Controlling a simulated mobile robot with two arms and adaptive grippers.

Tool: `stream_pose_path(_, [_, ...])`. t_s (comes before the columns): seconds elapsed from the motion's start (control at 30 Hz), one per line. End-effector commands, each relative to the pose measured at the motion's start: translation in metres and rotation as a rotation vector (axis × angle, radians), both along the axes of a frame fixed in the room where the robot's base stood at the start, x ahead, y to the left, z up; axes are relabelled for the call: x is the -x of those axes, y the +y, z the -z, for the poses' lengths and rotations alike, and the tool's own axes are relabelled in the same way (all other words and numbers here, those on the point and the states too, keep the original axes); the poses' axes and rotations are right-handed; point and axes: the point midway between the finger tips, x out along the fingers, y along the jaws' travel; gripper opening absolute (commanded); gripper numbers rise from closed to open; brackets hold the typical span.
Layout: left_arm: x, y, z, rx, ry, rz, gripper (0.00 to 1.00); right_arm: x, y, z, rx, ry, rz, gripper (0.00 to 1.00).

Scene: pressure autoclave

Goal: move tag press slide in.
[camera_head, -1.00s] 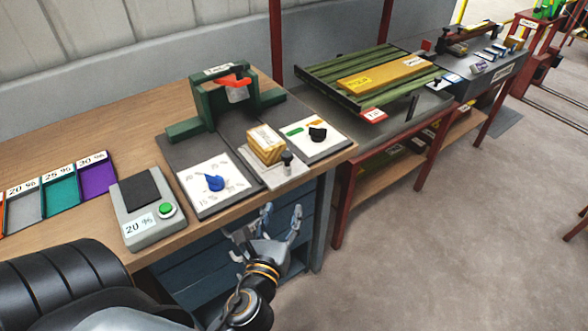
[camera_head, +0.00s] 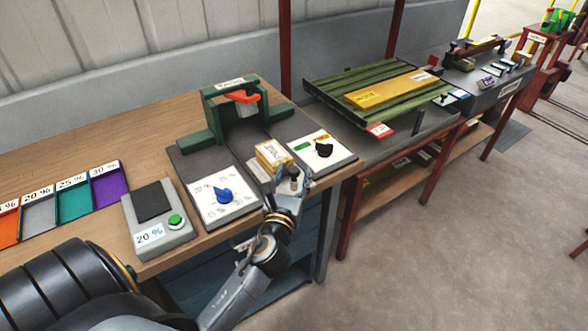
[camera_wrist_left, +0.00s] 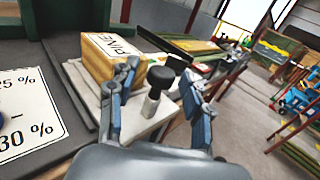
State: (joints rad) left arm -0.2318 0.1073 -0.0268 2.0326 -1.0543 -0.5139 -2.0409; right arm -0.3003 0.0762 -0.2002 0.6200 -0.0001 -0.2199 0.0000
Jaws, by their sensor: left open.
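The press (camera_head: 232,118) is a dark green frame with a red-orange part, on the wooden bench. In front of it is the slide, a pale plate (camera_wrist_left: 137,120) carrying a wooden block (camera_head: 273,153), whose label reads PINE in the left wrist view (camera_wrist_left: 100,60). A post with a dark knob (camera_wrist_left: 160,77) stands upright at the slide's near end; it also shows in the head view (camera_head: 294,171). My left gripper (camera_head: 290,186) is open, with its fingers on either side of the knob. I cannot tell whether they touch it. My right gripper is out of view.
A white panel with a blue dial (camera_head: 225,196) lies left of the slide, and a panel with a black knob (camera_head: 324,149) lies right. A grey box with a green button (camera_head: 176,221) and coloured trays (camera_head: 72,198) are further left. The bench front edge is close.

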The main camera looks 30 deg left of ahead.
Motion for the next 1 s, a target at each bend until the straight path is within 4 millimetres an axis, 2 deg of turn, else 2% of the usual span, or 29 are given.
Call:
stream_pose_path(0.13, [-0.008,0.003,0.0,0.0,0.0,0.0,0.5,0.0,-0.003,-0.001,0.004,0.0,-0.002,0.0])
stream_pose_path(0.4, [-0.009,0.004,0.0,0.0,0.0,0.0,0.5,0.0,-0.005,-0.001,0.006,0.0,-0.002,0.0])
stream_pose_path(0.47, [-0.009,0.004,0.0,0.0,0.0,0.0,0.4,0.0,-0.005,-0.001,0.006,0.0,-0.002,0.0])
stream_pose_path(0.6, [-0.009,0.004,0.0,0.0,0.0,0.0,0.11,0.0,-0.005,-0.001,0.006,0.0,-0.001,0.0])
stream_pose_path(0.67, [-0.009,0.004,0.0,0.0,0.0,0.0,0.0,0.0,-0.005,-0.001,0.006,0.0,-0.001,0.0])
stream_pose_path(0.87, [-0.009,0.004,0.0,0.0,0.0,0.0,0.0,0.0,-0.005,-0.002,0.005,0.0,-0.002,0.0])
stream_pose_path(1.0, [-0.015,0.019,-0.002,-0.006,0.003,0.0,0.0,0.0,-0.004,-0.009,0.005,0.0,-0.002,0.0])
